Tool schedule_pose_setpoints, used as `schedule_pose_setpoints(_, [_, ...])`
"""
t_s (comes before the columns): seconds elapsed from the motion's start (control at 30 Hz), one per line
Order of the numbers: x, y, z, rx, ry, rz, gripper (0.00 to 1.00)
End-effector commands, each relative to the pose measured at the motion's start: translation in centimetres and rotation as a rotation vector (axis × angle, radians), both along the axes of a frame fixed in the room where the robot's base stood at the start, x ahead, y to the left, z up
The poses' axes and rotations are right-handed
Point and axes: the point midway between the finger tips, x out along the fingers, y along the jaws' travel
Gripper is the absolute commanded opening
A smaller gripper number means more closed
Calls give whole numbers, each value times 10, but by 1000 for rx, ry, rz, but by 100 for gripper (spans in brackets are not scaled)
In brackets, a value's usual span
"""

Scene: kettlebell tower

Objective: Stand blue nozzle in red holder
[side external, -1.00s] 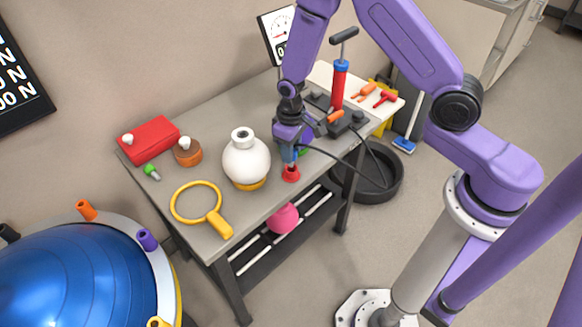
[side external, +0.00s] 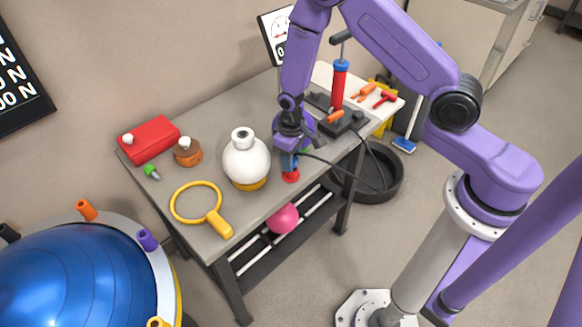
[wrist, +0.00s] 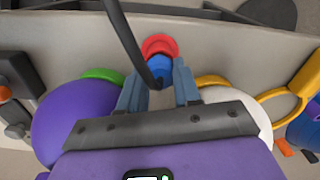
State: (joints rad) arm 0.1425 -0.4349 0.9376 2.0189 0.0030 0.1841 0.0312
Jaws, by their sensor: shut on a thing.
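The red holder (side external: 291,177) stands on the grey table near its front edge, right of the white kettlebell-shaped body. My gripper (side external: 289,164) is directly above it, pointing down, shut on the blue nozzle. In the wrist view the blue nozzle (wrist: 159,66) sits between the two fingertips (wrist: 160,85), with the red holder (wrist: 160,44) just beyond it and overlapping it. The nozzle's lower end is at the holder's mouth; how deep it sits is hidden. A black hose (wrist: 125,40) runs to the nozzle.
The white kettlebell body (side external: 246,160) stands close left of my gripper. A yellow ring with handle (side external: 219,224), a red box (side external: 150,139) and a brown round piece (side external: 187,153) lie further left. A red pump (side external: 339,85) stands behind right.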

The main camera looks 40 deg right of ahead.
Motion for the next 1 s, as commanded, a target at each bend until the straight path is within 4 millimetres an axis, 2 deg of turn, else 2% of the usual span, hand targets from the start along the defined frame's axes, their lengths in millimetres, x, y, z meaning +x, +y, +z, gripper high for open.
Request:
schedule_pose_setpoints(0.03, [0, 0, -2, 0, 0, 0, 0])
schedule_pose_setpoints(0.07, [0, 0, -2, 0, 0, 0, 36])
schedule_pose_setpoints(0.1, [0, 0, -2, 0, -1, 0, 41])
schedule_pose_setpoints(0.23, [0, 0, -1, 0, 0, 0, 41])
schedule_pose_setpoints(0.27, [0, 0, -1, 0, 0, 0, 44])
schedule_pose_setpoints(0.33, [0, 0, -1, 0, 0, 0, 67])
schedule_pose_setpoints(0.37, [0, 0, -1, 0, 0, 0, 71])
schedule_pose_setpoints(0.57, [0, 0, -1, 0, 0, 0, 71])
schedule_pose_setpoints(0.6, [0, 0, -2, 0, 0, 0, 58])
schedule_pose_setpoints(0.63, [0, 0, -2, 0, 0, 0, 54])
schedule_pose_setpoints(1.0, [0, 0, 4, 0, -1, 0, 54])
